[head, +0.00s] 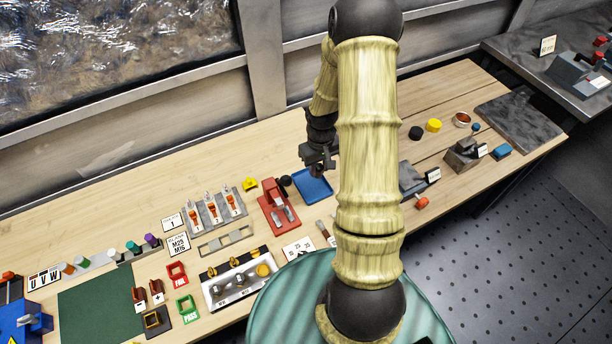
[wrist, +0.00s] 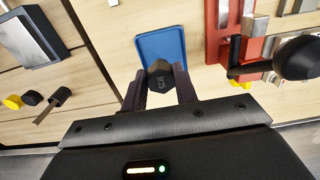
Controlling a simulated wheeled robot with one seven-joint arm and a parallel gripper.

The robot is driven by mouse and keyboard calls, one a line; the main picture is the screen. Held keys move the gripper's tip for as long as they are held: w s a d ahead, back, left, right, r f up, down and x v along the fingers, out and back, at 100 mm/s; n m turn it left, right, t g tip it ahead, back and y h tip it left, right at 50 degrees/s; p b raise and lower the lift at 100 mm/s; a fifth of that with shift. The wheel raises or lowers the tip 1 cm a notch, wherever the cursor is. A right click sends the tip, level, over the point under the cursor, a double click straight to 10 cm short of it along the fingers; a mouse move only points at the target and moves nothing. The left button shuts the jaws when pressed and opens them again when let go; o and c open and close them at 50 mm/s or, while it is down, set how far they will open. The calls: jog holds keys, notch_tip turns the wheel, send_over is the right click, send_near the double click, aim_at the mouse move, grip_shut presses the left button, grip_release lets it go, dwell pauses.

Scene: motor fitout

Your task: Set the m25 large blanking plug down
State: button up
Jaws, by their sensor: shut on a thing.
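My gripper (head: 317,168) hangs over the blue tray (head: 314,187) on the wooden bench, left of my arm. In the wrist view my gripper (wrist: 160,88) is shut on the dark M25 large blanking plug (wrist: 160,79), with one finger on each side. The plug's marked face, which seems to read 25, points to the camera. The blue tray (wrist: 162,42) lies beyond the plug and looks empty where it shows. The plug overlaps the tray's near edge in this view. I cannot tell whether the plug touches it.
A red fixture (head: 278,208) stands close left of the tray, with a black round knob (head: 285,181) near it. A grey block (head: 411,178) stands to the right, behind my arm. A white tray of fittings (head: 236,279) is at front left. Bare wood lies behind the blue tray.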

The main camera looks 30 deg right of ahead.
aim_at(318, 177)
jog(key=shift+w, duration=0.35)
jog(key=shift+s, duration=0.1)
jog(key=shift+r, duration=0.1)
jog(key=shift+f+p, duration=0.85)
jog(key=shift+f, duration=2.1)
jog(key=shift+f+p, duration=0.65)
jog(key=shift+f, duration=1.45)
